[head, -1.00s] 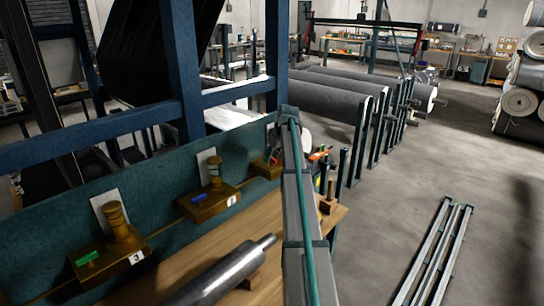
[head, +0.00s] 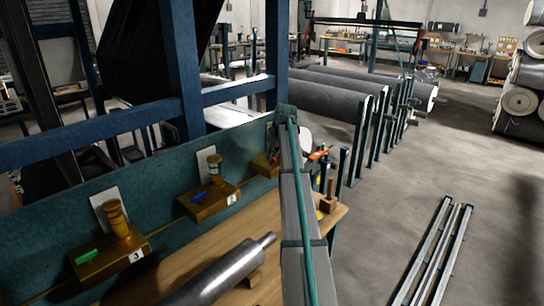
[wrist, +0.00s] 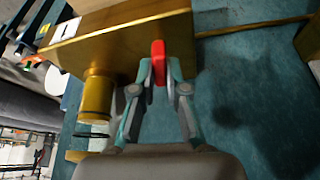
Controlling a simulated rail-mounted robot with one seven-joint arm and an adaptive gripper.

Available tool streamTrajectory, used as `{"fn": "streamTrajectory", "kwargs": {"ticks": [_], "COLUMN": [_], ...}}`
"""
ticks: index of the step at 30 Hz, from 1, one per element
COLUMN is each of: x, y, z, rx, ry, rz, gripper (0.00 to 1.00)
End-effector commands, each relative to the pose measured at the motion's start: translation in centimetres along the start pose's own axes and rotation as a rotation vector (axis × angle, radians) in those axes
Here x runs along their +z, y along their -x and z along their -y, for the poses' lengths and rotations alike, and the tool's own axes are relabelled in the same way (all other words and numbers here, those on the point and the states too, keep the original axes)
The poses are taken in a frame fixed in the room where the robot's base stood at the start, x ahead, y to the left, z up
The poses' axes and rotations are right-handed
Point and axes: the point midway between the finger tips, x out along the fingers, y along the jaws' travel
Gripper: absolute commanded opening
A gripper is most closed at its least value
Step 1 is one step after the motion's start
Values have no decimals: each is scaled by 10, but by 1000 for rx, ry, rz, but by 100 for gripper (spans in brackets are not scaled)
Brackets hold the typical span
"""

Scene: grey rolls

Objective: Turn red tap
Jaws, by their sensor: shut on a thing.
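The red tap (wrist: 158,62) is a small red handle on a brass block (wrist: 120,42) in the wrist view. My gripper (wrist: 160,72) has one teal finger on each side of the handle and is shut on it. In the head view the same brass block (head: 262,166) sits at the far end of the teal panel. There my arm hides most of the red tap and the gripper.
Two more brass blocks on the teal panel (head: 50,225) carry a blue tap (head: 199,197) and a green tap (head: 87,256). A metal roller (head: 215,275) lies on the wooden bench (head: 160,262).

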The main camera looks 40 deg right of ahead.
Motion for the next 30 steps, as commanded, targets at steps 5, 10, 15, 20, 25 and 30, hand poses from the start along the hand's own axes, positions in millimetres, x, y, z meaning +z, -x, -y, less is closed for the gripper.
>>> {"fn": "streamTrajectory", "kwargs": {"ticks": [5,10,15,20,25,30], "x": [0,0,-1,-2,-3,-4], "y": [0,0,0,-1,-1,-1], "z": [2,2,3,3,4,4], "rx": [55,117,179,237,298,359], "ry": [-128,-276,-424,-565,-714,-861], "rz": [-1,-2,-2,-2,-1,-1], "gripper": [0,0,0,0,0,0]}}
